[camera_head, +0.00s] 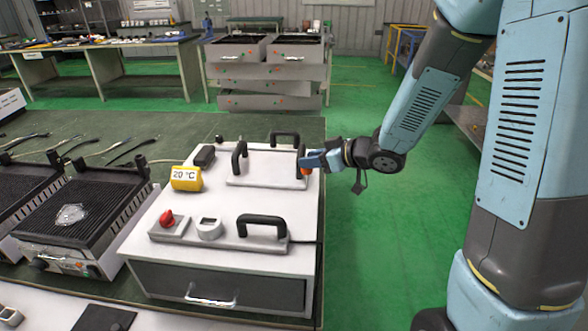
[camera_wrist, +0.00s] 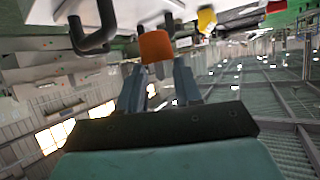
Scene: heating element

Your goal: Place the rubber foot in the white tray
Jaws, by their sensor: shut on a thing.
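My gripper (camera_head: 308,163) reaches in from the right over the far right edge of the white workbench top. It is shut on a small orange piece (camera_head: 304,171), which seems to be the rubber foot. In the wrist view my gripper (camera_wrist: 158,72) has the orange piece (camera_wrist: 155,46) at its fingertips. A flat white tray-like panel (camera_head: 262,172) with black handles lies at the back of the bench, just left of my gripper. The orange piece is close to its right side; whether they touch cannot be told.
On the white bench top (camera_head: 220,256) are a yellow 20 °C display (camera_head: 186,178), a black block (camera_head: 204,156), a red knob (camera_head: 167,218), a pale ring-shaped part (camera_head: 209,229) and a black handle (camera_head: 262,222). Grills (camera_head: 75,215) stand at left. Green floor is clear at right.

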